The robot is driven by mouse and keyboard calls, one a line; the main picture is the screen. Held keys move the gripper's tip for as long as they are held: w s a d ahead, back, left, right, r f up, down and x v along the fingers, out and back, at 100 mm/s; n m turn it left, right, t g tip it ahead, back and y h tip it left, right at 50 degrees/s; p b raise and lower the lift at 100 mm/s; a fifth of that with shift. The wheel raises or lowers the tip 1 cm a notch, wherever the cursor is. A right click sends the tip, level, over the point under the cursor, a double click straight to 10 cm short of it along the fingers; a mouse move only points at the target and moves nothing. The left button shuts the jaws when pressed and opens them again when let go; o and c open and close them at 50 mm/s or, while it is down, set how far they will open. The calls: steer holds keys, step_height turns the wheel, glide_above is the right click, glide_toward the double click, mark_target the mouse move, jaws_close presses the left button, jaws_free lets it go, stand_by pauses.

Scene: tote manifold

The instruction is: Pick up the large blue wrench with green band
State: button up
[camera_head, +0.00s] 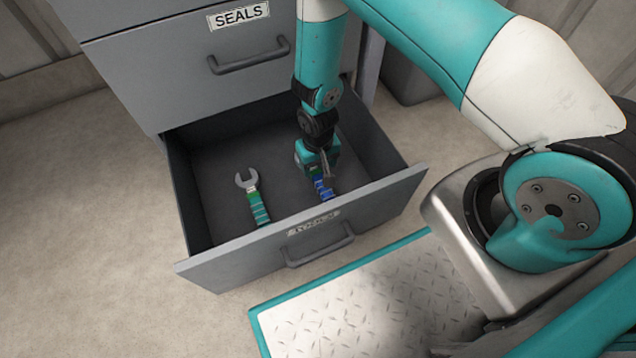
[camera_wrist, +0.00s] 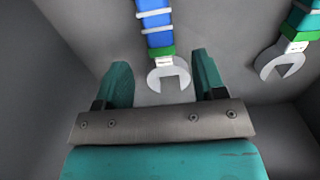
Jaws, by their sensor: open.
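The blue wrench with a green band (camera_head: 322,187) lies in the open lower drawer, toward its right side, partly hidden by my gripper. In the wrist view the blue wrench (camera_wrist: 156,30) has a blue handle with white stripes, a green band and a grey open-jaw head. My gripper (camera_wrist: 162,72) is open, pointing down into the drawer. Its two fingers appear on either side of the wrench's head, and nothing is held. In the head view my gripper (camera_head: 322,172) is over the near end of the drawer's right half. Whether the fingers touch the wrench cannot be told.
A teal-handled wrench with a green band (camera_head: 257,205) lies to the left in the same drawer; its head shows in the wrist view (camera_wrist: 278,62). The drawer's walls and front (camera_head: 240,258) surround both. A shut drawer labelled SEALS (camera_head: 190,62) is above.

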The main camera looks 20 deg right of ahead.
mark_target(318, 175)
step_height(318, 175, down, 7)
steer(key=b, duration=0.5)
steer(key=shift+w+r, duration=0.15)
steer(key=shift+r, duration=0.1)
steer(key=shift+c, duration=0.5)
steer(key=c, duration=1)
